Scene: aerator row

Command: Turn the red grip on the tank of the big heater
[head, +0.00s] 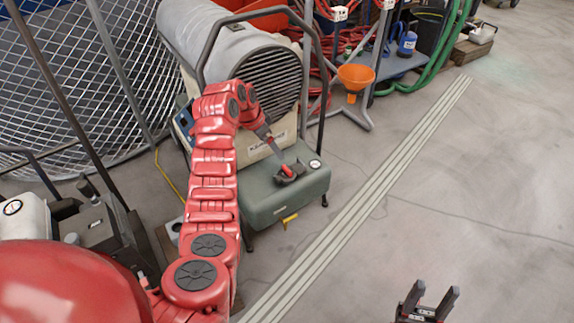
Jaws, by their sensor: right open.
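The big heater (272,82) has a grey drum, a dark round grille and a cream lower body. It stands behind its grey-green tank (262,208) in a dark tube frame. My left arm reaches up and over to the tank. Its dark gripper (289,174) is low at the tank's top; its fingers are too small and dark to read. A small red patch shows there, but I cannot tell whether it is the red grip or part of my arm. My right gripper (428,299) is open and empty, over the floor at the bottom right, well away from the tank.
A round black-and-white gauge or cap (315,164) sits on the tank top. A yellow piece (289,219) is on its front. An orange funnel (356,77) and blue jug (407,43) stand behind. Pale floor strips (371,189) run past the tank; floor to the right is clear.

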